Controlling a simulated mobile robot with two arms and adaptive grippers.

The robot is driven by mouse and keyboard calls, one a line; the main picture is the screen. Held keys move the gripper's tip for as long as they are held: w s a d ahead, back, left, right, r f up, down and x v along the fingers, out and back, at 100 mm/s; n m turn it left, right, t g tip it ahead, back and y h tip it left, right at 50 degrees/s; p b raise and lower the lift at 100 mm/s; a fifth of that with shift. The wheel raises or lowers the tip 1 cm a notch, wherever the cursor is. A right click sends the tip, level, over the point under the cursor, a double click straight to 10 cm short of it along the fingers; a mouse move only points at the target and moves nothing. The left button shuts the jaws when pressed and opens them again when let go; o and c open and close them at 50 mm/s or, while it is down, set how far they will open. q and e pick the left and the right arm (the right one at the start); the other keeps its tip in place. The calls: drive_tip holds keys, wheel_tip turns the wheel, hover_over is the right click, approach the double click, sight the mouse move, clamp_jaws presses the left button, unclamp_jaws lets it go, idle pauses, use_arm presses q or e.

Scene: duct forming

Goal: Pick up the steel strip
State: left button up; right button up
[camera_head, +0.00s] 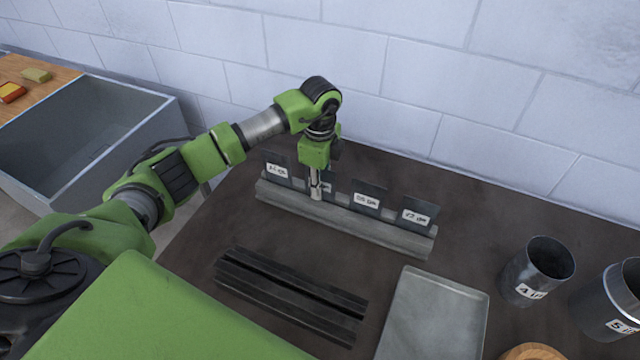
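Several dark steel strips with white number labels stand upright in a long grey slotted holder (380,232) on the dark table. From left to right I see a first strip (277,158), a second strip (328,181) partly hidden, a third strip (371,190) and a fourth strip (420,205). My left gripper (316,192) points down at the second strip, in front of it and covering part of its label. The fingers look close together, but I cannot tell whether they grip the strip. My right gripper is out of view.
A black grooved block (290,295) and a grey metal tray (437,315) lie in front of the holder. Two labelled metal cylinders (525,275) (600,308) stand at the right. A grey open bin (150,120) is at the left. A white block wall is behind.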

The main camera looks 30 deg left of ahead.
use_arm(q)
drive_tip(key=shift+c, duration=0.5)
clamp_jaws()
drive_tip(key=shift+r, duration=0.1)
